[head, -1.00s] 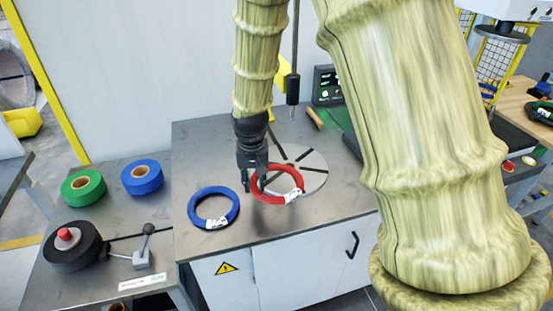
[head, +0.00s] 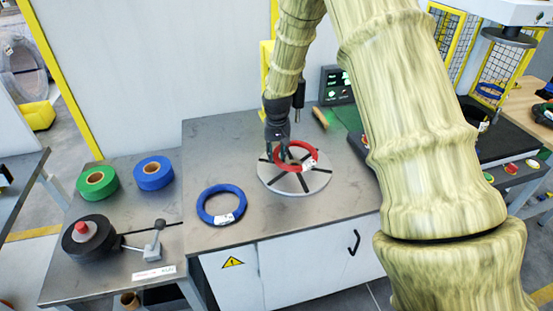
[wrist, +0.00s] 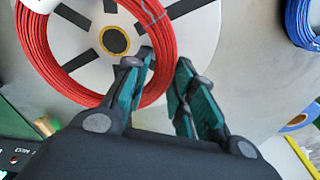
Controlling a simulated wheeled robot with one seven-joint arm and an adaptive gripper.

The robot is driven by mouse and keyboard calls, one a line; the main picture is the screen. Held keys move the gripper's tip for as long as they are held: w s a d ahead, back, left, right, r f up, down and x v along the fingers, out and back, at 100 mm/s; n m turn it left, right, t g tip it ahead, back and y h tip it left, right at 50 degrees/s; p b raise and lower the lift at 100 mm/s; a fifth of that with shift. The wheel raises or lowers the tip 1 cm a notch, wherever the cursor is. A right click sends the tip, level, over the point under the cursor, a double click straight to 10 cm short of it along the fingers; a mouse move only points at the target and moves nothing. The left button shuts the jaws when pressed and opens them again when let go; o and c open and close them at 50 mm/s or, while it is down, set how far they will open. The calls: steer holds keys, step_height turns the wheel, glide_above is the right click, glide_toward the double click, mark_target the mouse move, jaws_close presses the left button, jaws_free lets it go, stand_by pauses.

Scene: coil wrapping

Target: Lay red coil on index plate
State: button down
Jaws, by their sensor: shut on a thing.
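The red coil (head: 315,151) with a white label is over the index plate (head: 316,184), a grey disc with black radial slots. My gripper (head: 282,157) is shut on the left side of the coil. In the wrist view, the coil (wrist: 38,50) passes between the two fingers (wrist: 166,65) and rings the plate's dark hub (wrist: 115,40), a little off centre. The plate's pale face (wrist: 190,28) shows around it. I cannot tell whether the coil touches the plate or hovers just above it.
A blue coil (head: 204,207) lies on the table left of the plate. Green tape (head: 97,182), blue tape (head: 153,174) and a black roll (head: 88,241) with a lever (head: 153,248) stand on the lower left bench. A wooden-handled tool (head: 320,118) lies behind the plate.

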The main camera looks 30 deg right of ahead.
steer(key=shift+s+f+p, duration=0.15)
steer(key=shift+f+p, duration=0.2)
steer(key=shift+f, duration=0.1)
step_height(320, 180, down, 2)
steer(key=shift+f+p, duration=0.2)
steer(key=shift+p, duration=0.25)
steer(key=shift+f, duration=0.1)
steer(key=c, duration=1.2)
jaws_free()
steer(key=shift+s+a+r+b, duration=0.15)
steer(key=shift+r+b, duration=0.45)
steer(key=shift+r, duration=1.4)
steer(key=shift+s+a+r+b, duration=0.1)
steer(key=shift+s+r+b, duration=0.35)
steer(key=shift+r, duration=1.6)
steer(key=shift+a+r+b, duration=0.1)
steer(key=shift+r+b, duration=0.65)
steer(key=shift+r, duration=1.25)
